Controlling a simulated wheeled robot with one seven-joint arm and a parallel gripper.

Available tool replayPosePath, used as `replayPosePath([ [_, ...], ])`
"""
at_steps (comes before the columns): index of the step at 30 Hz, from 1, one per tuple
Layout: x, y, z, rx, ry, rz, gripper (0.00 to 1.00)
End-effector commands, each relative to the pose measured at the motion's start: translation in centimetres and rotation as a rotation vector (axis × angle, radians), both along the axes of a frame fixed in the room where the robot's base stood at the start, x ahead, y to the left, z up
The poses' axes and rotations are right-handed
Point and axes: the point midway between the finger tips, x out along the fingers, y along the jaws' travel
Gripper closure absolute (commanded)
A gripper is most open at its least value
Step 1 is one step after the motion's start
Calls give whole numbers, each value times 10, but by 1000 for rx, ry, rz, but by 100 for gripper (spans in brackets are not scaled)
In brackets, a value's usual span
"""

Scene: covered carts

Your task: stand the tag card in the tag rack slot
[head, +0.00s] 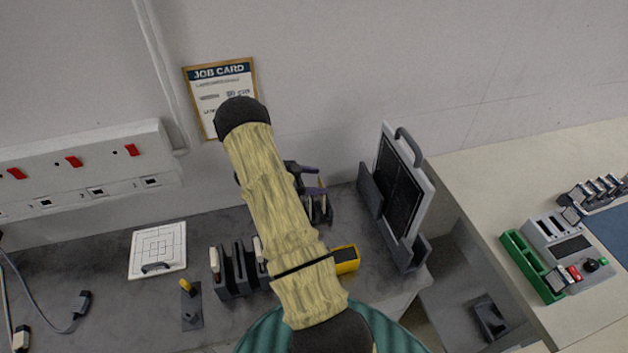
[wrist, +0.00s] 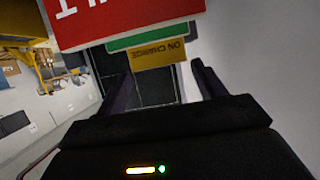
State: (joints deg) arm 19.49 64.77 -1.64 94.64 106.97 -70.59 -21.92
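My gripper (head: 312,183) is partly hidden behind my arm in the head view, above the back of the dark bench. In the wrist view its two dark fingers (wrist: 162,75) stand apart, with a gap between them. A red card (wrist: 125,18) with white lettering, a green card (wrist: 150,38) and an orange card marked ON CHARGE (wrist: 165,53) show ahead, overlapping one another. I cannot tell which is the tag card, or whether the fingers touch any of them. A small grey slotted holder (head: 320,210), possibly the tag rack, stands just below my gripper.
A dark slotted block (head: 238,272) and a yellow box (head: 346,260) sit near my arm. A tall dark panel with a handle (head: 400,190) stands to the right. A white board (head: 158,250) lies at the left. A job card (head: 205,98) hangs on the wall.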

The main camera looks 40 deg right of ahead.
Motion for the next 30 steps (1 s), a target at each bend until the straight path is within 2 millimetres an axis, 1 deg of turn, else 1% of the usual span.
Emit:
replayPosePath([
  [1, 0, 0, 0, 0, 0, 0, 20],
  [2, 0, 0, 0, 0, 0, 0, 14],
  [3, 0, 0, 0, 0, 0, 0, 12],
  [11, 0, 0, 0, 0, 0, 0, 12],
  [16, 6, 8, 3, 0, -2, 2, 12],
  [20, 14, 24, 8, 1, -4, 3, 12],
  [30, 45, 79, 34, 0, -4, 3, 12],
])
